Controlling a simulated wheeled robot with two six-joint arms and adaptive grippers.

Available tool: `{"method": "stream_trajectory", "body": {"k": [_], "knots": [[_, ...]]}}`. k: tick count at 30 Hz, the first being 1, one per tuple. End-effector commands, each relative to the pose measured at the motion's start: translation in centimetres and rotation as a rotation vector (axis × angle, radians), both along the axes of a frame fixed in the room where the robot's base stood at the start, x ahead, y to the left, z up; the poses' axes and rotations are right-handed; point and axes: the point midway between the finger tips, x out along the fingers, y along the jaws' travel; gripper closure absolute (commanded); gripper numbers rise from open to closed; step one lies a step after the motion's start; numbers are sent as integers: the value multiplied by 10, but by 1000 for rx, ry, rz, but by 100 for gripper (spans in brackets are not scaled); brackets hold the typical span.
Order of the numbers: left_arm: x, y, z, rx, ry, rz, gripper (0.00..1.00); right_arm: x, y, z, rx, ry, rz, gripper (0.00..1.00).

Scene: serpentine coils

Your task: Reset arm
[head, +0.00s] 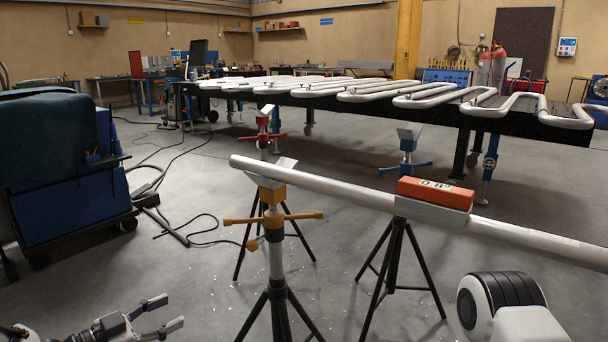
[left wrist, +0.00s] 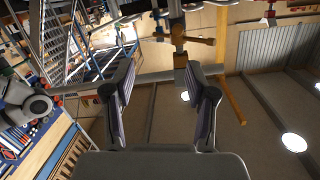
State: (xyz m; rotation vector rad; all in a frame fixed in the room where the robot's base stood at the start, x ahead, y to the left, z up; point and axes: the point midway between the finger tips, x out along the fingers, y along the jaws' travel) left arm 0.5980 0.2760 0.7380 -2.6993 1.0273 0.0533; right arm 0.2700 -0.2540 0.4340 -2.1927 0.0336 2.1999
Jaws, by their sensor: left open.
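My left gripper (head: 161,316) is low at the bottom left of the head view. Its two fingers are apart with nothing between them. In the left wrist view my left gripper (left wrist: 158,75) also shows open and empty, facing the stands and the room beyond. It is apart from the pipe (head: 330,187), which rests across stands to the right. Of my right arm, only a white and black link (head: 502,300) shows at the bottom right; its gripper is out of view.
An orange level (head: 436,192) sits on the pipe. A tripod stand with an orange handle (head: 273,218) is right of my left gripper. Serpentine coils (head: 330,88) lie on a long black table behind. A blue cart (head: 70,190) stands at left. Cables lie on the floor.

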Motion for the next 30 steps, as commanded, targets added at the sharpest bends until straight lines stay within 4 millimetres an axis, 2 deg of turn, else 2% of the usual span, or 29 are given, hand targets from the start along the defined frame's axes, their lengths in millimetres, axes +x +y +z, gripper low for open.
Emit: {"method": "stream_trajectory", "body": {"k": [1, 7, 11, 14, 16, 18, 21, 24, 27, 30], "knots": [[-4, -7, 7, 10, 27, -15, 44, 0, 0, 20, 0, 0, 1, 60], [-30, -41, -9, 45, 201, -52, 44, 0, 0, 69, 0, 0, 1, 60], [-65, -66, -26, 76, 408, -33, 44, 0, 0, 116, 0, 0, 1, 60], [-115, -83, -45, 119, 653, 27, 44, 1, 0, 163, 0, 0, 1, 60], [-166, -89, -58, 170, 860, 107, 44, 1, 0, 195, 0, 0, 1, 60], [-219, -85, -70, 233, 1055, 218, 44, 1, 0, 216, 0, -1, 1, 60], [-282, -67, -80, 318, 1269, 411, 44, 1, 0, 227, 0, -1, 1, 60], [-313, -43, -88, 350, 1390, 618, 44, 1, 0, 217, 0, 0, 1, 60], [-328, -27, -86, 346, 1450, 756, 44, 0, 0, 216, 0, 2, 1, 60], [-330, -25, -86, 334, 1470, 797, 44, 0, 0, 216, 0, 1, 1, 60]]}}
